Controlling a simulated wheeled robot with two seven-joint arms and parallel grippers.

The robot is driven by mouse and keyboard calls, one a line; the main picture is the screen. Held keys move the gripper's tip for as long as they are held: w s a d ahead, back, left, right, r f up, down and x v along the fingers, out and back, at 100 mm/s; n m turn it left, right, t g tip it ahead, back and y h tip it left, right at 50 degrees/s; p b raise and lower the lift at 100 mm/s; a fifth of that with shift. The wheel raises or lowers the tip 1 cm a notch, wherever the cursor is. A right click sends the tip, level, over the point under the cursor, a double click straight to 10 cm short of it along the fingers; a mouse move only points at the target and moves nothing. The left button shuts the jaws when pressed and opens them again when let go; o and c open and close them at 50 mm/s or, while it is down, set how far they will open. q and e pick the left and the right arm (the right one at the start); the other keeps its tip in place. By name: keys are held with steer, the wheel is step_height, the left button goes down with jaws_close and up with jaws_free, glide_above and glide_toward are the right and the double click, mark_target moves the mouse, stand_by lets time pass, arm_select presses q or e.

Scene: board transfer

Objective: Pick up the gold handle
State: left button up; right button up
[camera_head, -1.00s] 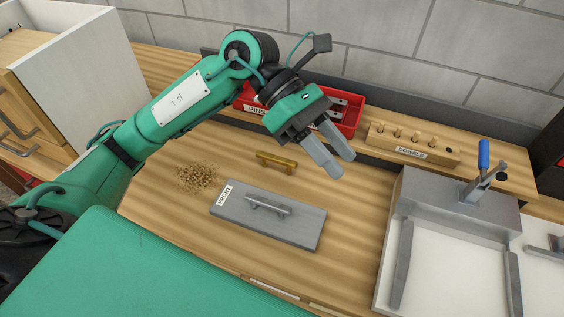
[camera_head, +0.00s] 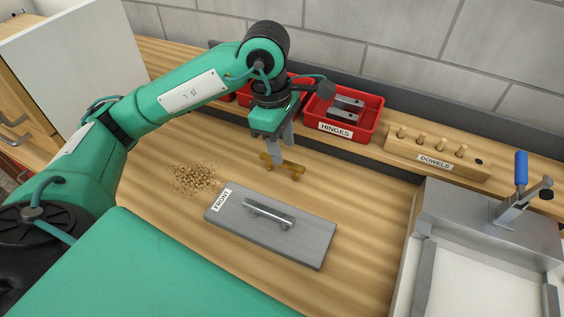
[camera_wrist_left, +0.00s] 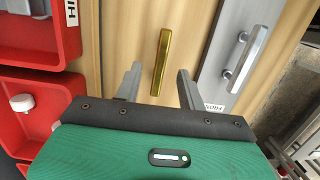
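The gold handle (camera_head: 290,168) lies on the wooden bench behind the grey front board. My left gripper (camera_head: 277,158) points down right at it, partly hiding its left part in the head view. In the left wrist view the gold handle (camera_wrist_left: 161,62) runs lengthwise between the two spread fingers (camera_wrist_left: 158,88), with a gap on each side. The left gripper is open. Whether the fingertips reach down beside the handle is hard to tell. My right gripper is in neither view.
The grey board (camera_head: 270,232) with a silver handle (camera_head: 268,214) lies just in front. Wood chips (camera_head: 194,179) are to the left. Red bins (camera_head: 343,112) and a dowel block (camera_head: 437,151) stand behind. A clamp fixture (camera_head: 490,225) is at right.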

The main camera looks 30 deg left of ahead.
mark_target(297, 169)
arm_select(q)
steer(key=shift+f, duration=0.95)
step_height(297, 169, down, 4)
steer(key=shift+s+p, duration=0.1)
steer(key=shift+p, duration=0.2)
steer(key=shift+f, duration=0.2)
steer(key=shift+c, duration=0.4)
steer(key=c, duration=0.7)
jaws_close()
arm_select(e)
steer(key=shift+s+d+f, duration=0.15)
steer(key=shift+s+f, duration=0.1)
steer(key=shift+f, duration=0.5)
